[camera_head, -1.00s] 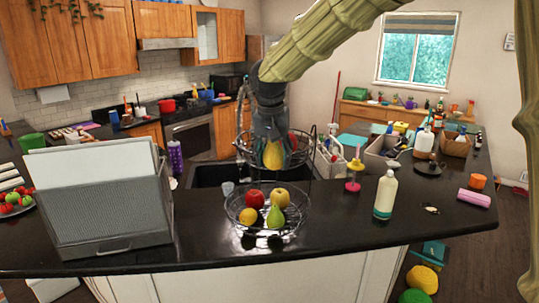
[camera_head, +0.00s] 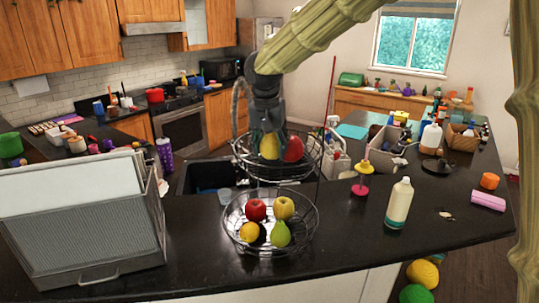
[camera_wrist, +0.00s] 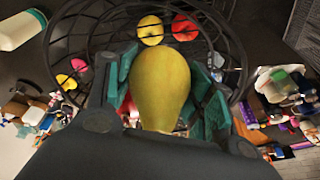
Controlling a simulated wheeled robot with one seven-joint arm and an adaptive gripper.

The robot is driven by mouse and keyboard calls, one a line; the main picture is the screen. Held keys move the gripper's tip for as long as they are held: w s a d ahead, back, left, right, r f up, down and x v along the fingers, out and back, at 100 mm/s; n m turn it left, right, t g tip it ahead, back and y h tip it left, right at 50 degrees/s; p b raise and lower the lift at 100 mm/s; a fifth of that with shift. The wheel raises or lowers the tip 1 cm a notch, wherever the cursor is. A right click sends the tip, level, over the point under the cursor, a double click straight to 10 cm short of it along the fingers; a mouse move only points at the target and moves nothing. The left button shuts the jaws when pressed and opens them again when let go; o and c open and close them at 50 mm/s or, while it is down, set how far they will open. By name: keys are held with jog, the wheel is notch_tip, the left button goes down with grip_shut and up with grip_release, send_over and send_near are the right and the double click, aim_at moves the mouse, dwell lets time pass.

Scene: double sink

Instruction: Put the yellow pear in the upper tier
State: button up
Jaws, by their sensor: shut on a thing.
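The yellow pear (camera_head: 269,146) is held in my gripper (camera_head: 268,132), whose teal fingers close on either side of it. The pear fills the middle of the wrist view (camera_wrist: 160,85). In the head view it shows at the upper tier (camera_head: 252,172) of the wire fruit stand, left of a red apple (camera_head: 293,149). I cannot tell whether it touches the basket. The lower tier (camera_head: 236,237) holds a red apple (camera_head: 256,210), a yellow apple (camera_head: 283,207), a yellow-orange fruit (camera_head: 249,232) and a green pear (camera_head: 280,234).
The dark sink (camera_head: 205,177) lies behind the stand. A grey file holder (camera_head: 92,240) stands to the left. A pink-and-yellow item (camera_head: 361,180) and a cream bottle (camera_head: 399,203) stand to the right. The black counter (camera_head: 340,235) is clear in front.

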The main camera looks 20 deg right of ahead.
aim_at(265, 143)
jog(key=shift+s+a, duration=0.1)
jog(key=shift+s, duration=0.1)
jog(key=w+f, duration=0.1)
jog(key=w+f+p, duration=0.1)
jog(key=f, duration=0.1)
jog(key=w+f+p, duration=0.1)
jog(key=f, duration=0.1)
jog(key=shift+w, duration=0.3)
jog(key=shift+s+f, duration=0.2)
jog(key=shift+f, duration=0.05)
jog(key=shift+c, duration=0.4)
jog(key=shift+s+r, duration=0.2)
jog(key=shift+s, duration=0.3)
jog(key=shift+s+r, duration=0.2)
jog(key=shift+s, duration=0.3)
jog(key=shift+w+f, duration=0.25)
jog(key=o, duration=1.2)
jog(key=shift+w+f, duration=0.3)
jog(key=shift+w, duration=0.2)
jog(key=shift+s+r, duration=0.3)
jog(key=shift+s, duration=0.1)
jog(key=shift+w+r+b, duration=0.15)
jog(key=shift+w+b, duration=0.1)
jog(key=shift+b, duration=0.1)
jog(key=shift+r+b, duration=0.3)
jog(key=shift+r, duration=0.1)
jog(key=b+v, duration=0.4)
jog(key=v, duration=0.7)
jog(key=shift+s+b, duration=0.1)
jog(key=shift+b, duration=0.25)
